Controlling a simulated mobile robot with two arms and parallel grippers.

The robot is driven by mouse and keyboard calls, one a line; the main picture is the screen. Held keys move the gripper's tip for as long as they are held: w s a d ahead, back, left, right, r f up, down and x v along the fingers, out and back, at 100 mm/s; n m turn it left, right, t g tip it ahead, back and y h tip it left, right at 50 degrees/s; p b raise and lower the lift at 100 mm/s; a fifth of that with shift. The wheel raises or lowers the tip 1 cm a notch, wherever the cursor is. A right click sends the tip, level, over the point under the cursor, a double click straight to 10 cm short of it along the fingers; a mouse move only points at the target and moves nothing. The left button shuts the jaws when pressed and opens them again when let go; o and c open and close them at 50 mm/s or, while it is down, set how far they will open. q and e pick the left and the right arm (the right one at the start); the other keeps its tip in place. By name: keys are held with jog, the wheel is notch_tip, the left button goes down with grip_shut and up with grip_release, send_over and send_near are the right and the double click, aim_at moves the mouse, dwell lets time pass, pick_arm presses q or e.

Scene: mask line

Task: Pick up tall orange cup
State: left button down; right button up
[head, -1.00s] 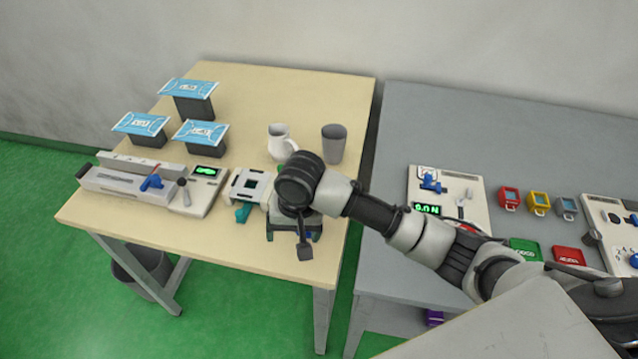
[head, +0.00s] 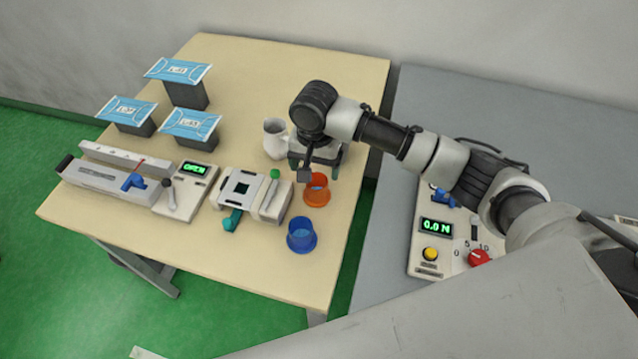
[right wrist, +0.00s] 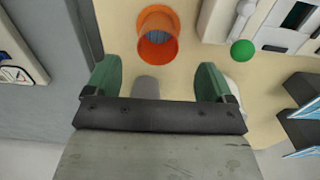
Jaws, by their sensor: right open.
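The orange cup (head: 317,192) stands on the wooden table, just in front of the blue cup's far side. It also shows in the right wrist view (right wrist: 157,50), open top visible, above and between the fingers. My right gripper (right wrist: 158,78) is open and empty, its two green fingers spread apart. In the head view the right gripper (head: 316,166) is over the table just behind the orange cup, partly hidden by my wrist. The cup is outside the fingers. My left gripper is not in view.
A blue cup (head: 301,236) stands nearer the front edge. A white jug (head: 274,140) is left of my wrist. A grey cup (right wrist: 146,88) shows between the fingers. A device with a green knob (head: 252,192) stands left of the orange cup.

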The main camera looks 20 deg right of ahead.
aim_at(319, 176)
jog(key=shift+s+a+f, duration=0.1)
jog(key=shift+s+f, duration=0.05)
jog(key=shift+f, duration=0.4)
jog(key=shift+s+a+f, duration=0.1)
jog(key=shift+f, duration=0.45)
jog(key=shift+d+f, duration=0.1)
jog(key=shift+f, duration=0.2)
jog(key=f, duration=0.2)
jog(key=f+p, duration=0.1)
jog(key=f, duration=0.1)
jog(key=shift+w+d+f, duration=0.1)
jog(key=shift+d+f, duration=0.05)
jog(key=shift+d, duration=0.05)
jog(key=shift+f, duration=0.5)
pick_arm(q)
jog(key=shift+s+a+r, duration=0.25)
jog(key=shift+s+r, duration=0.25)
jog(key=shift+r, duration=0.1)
pick_arm(e)
jog(key=c, duration=1)
jog(key=shift+r, duration=0.15)
